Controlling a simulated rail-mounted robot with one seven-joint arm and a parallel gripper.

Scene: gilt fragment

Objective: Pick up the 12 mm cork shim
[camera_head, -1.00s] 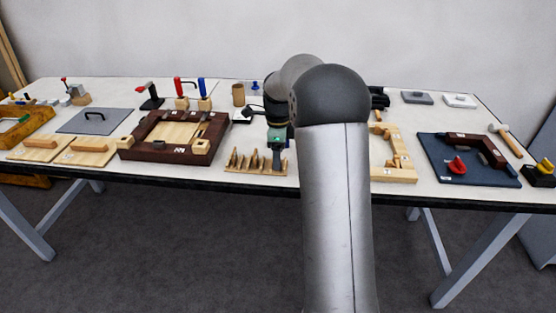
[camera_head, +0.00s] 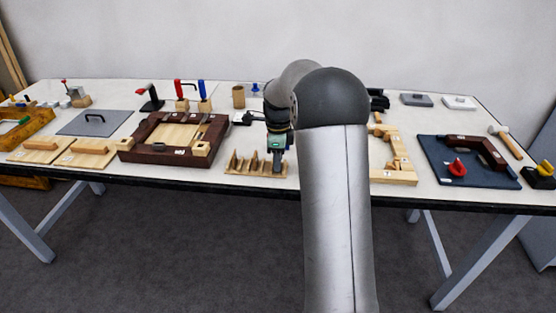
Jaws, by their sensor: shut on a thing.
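A wooden rack (camera_head: 238,168) stands near the front edge of the table, with several small upright brown pieces in its slots. My gripper (camera_head: 277,168) is over the rack's right end, pointing down, with its fingertips low among the slots. It is shut on a small piece there, which the fingers mostly hide. I take this piece for the cork shim, but its thickness and any label are too small to read. I cannot tell whether it is clear of its slot.
A dark red frame (camera_head: 135,150) lies left of the rack. A light wooden frame part (camera_head: 395,177) lies to the right, partly behind my arm. A blue-grey board (camera_head: 440,172) is farther right. A brown cup (camera_head: 238,95) stands behind the rack.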

